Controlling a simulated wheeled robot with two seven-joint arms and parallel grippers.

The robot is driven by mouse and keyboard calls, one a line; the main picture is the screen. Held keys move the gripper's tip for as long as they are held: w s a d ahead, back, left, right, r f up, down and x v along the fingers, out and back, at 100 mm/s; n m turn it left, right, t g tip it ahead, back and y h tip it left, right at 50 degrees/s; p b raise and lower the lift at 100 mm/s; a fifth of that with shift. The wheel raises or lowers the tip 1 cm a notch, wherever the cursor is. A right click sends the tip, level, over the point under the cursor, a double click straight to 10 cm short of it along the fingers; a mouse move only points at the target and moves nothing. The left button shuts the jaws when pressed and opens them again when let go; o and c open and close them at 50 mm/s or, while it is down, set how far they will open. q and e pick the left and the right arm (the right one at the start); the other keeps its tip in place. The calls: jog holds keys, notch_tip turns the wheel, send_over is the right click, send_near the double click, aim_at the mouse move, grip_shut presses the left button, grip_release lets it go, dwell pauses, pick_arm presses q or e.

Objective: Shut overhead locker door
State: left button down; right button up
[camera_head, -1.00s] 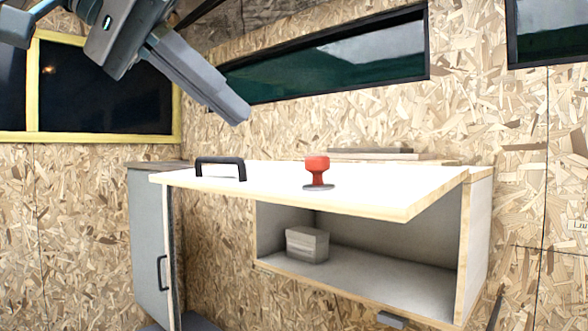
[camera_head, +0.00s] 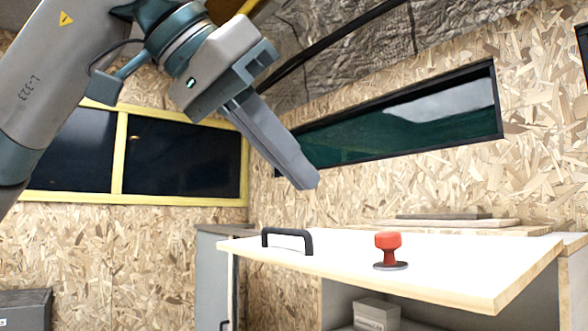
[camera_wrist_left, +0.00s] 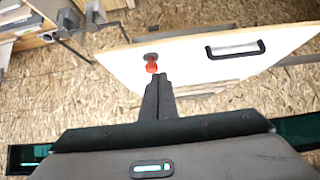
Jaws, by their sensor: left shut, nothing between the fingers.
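The locker door (camera_head: 440,262) is a pale wooden panel raised to about level above the open locker (camera_head: 345,295). A black handle (camera_head: 287,238) and a red knob (camera_head: 388,250) on a dark round base are on its upper face. My left gripper (camera_head: 306,184) is shut and empty, above the door near the handle and apart from it. In the left wrist view the shut fingers (camera_wrist_left: 159,85) appear just below the red knob (camera_wrist_left: 151,64), with the door (camera_wrist_left: 190,60) and black handle (camera_wrist_left: 235,50) beyond. My right gripper is in neither view.
A grey block (camera_head: 376,314) sits inside the locker. Several wooden boards (camera_head: 450,224) lie behind the door. A grey cabinet (camera_head: 210,270) stands to the left, and a dark box (camera_head: 25,309) is at lower left. A long window (camera_head: 400,120) crosses the wall behind.

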pick_arm(q)
jog(key=p, duration=0.2)
send_over(358, 270)
jog(key=s+a, duration=0.2)
jog(key=a, duration=0.1)
notch_tip(358, 270, down, 5)
notch_tip(358, 270, down, 3)
jog(key=shift+d+f+p, duration=0.1)
jog(key=shift+f+p, duration=0.1)
jog(key=shift+p, duration=0.3)
jog(key=shift+f, duration=0.4)
jog(key=shift+d, duration=0.1)
jog(key=shift+f, duration=0.15)
